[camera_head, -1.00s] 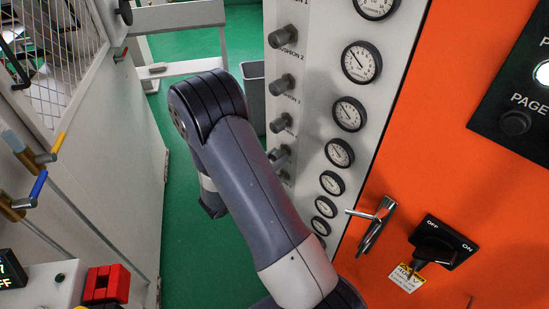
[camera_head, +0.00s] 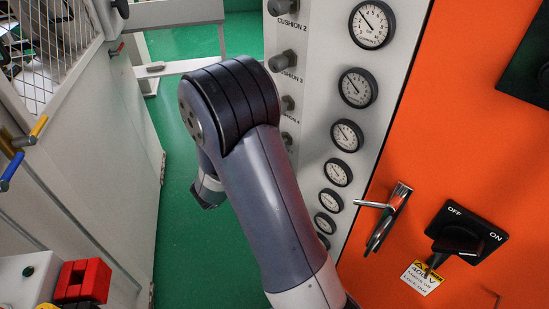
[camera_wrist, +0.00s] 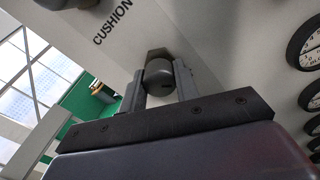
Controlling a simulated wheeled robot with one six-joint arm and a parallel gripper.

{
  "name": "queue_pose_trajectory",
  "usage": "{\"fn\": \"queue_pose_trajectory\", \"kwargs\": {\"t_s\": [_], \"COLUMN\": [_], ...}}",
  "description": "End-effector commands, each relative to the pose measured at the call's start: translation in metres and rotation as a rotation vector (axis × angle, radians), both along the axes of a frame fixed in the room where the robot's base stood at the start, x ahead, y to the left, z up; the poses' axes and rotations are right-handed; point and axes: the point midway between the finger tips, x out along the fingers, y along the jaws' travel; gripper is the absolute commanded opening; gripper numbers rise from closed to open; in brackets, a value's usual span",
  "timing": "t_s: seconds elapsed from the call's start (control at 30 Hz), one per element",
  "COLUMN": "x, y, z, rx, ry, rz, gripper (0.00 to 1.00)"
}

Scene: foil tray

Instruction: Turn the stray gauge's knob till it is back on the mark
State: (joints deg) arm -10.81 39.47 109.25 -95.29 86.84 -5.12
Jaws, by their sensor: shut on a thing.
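In the wrist view my gripper (camera_wrist: 160,86) has its two fingers on either side of a round dark grey knob (camera_wrist: 159,74) on the pale panel, and is shut on it. The word CUSHION shows beside this knob, its number out of frame.
Other grey knobs, such as one by the CUSHION 3 label (camera_head: 283,61), line the panel's left edge. An orange cabinet (camera_head: 425,130) with a metal handle (camera_head: 388,217) and a black OFF/ON switch (camera_head: 462,240) is at the right. Green floor (camera_head: 178,200) is clear at left.

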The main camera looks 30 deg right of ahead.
Motion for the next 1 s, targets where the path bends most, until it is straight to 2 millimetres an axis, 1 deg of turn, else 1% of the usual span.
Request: {"fn": "queue_pose_trajectory", "kwargs": {"t_s": [0.03, 0.3, 0.5, 0.7, 1.0], "x": [-0.0001, 0.0001, 0.0001, 0.0, 0.0], "y": [0.0001, 0.0001, 0.0001, 0.0001, 0.0001], "z": [-0.0072, -0.0062, -0.0042, -0.0023, -0.0003], "rx": [0.013, 0.081, 0.117, 0.138, 0.149], "ry": [-0.046, -0.264, -0.382, -0.45, -0.483], "rz": [0.0, -0.001, -0.001, -0.001, -0.001], "gripper": [0.07, 0.07, 0.07, 0.07, 0.07]}}
